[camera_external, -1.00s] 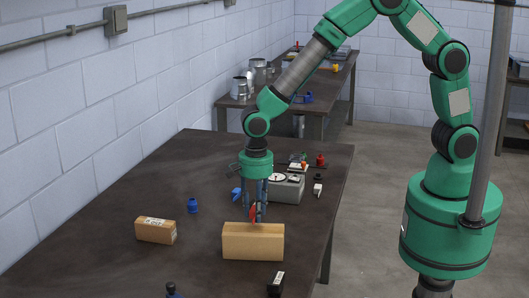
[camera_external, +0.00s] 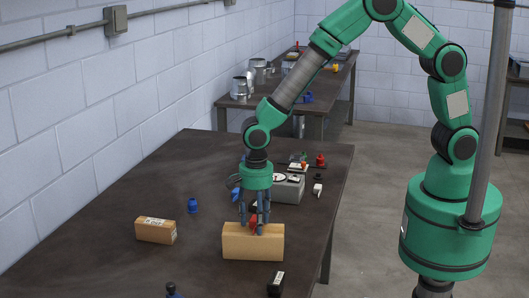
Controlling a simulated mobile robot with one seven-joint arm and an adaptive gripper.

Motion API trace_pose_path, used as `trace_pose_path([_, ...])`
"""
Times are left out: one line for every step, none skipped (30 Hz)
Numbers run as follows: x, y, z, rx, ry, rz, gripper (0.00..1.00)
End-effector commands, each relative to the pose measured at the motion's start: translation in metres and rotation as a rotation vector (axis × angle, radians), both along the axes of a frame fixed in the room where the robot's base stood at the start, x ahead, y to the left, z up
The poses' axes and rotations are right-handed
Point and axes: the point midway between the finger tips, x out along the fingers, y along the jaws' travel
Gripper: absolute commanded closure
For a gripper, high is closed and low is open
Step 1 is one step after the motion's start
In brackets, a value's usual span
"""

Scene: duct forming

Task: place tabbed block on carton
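A plain tan carton (camera_external: 252,244) stands on the dark table near its right edge. My gripper (camera_external: 254,229) points down at the carton's top, its fingers around a small red piece (camera_external: 253,222), which looks to be the tabbed block. The fingers partly hide the red piece, so its tabs cannot be made out. It is at about the height of the carton's top edge; whether it touches the carton, I cannot tell.
A smaller labelled brown box (camera_external: 155,231) and a blue fitting (camera_external: 192,205) stand to the left. A grey device (camera_external: 289,188) stands behind my gripper, with small coloured parts beyond it. A black object (camera_external: 276,284) lies in front of the carton. The table's left middle is clear.

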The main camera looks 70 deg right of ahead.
Motion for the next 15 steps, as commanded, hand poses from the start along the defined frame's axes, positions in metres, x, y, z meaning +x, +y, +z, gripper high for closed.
trace_pose_path([0.000,0.000,0.000,0.000,0.000,0.000,0.48])
trace_pose_path([0.000,0.000,0.000,0.000,0.000,0.000,0.48])
trace_pose_path([0.000,0.000,0.000,0.000,0.000,0.000,0.48])
trace_pose_path([0.000,0.000,0.000,0.000,0.000,0.000,0.48])
trace_pose_path([0.000,0.000,0.000,0.000,0.000,0.000,0.48])
trace_pose_path([0.000,0.000,0.001,0.000,0.000,0.000,0.48])
trace_pose_path([0.000,0.000,0.001,0.000,0.000,0.000,0.48])
trace_pose_path([0.000,0.000,0.002,0.000,0.000,0.000,0.48])
trace_pose_path([0.000,0.000,0.004,0.000,0.000,0.000,0.48])
trace_pose_path([0.000,0.000,0.005,0.000,-0.001,0.000,0.48])
trace_pose_path([0.000,0.000,0.007,0.001,-0.001,0.000,0.48])
trace_pose_path([0.001,0.000,0.009,0.001,-0.002,0.000,0.48])
trace_pose_path([0.001,0.000,0.012,0.001,-0.002,0.000,0.48])
trace_pose_path([0.001,0.000,0.015,0.001,-0.002,0.000,0.48])
trace_pose_path([0.001,0.000,0.019,0.001,-0.002,0.000,0.48])
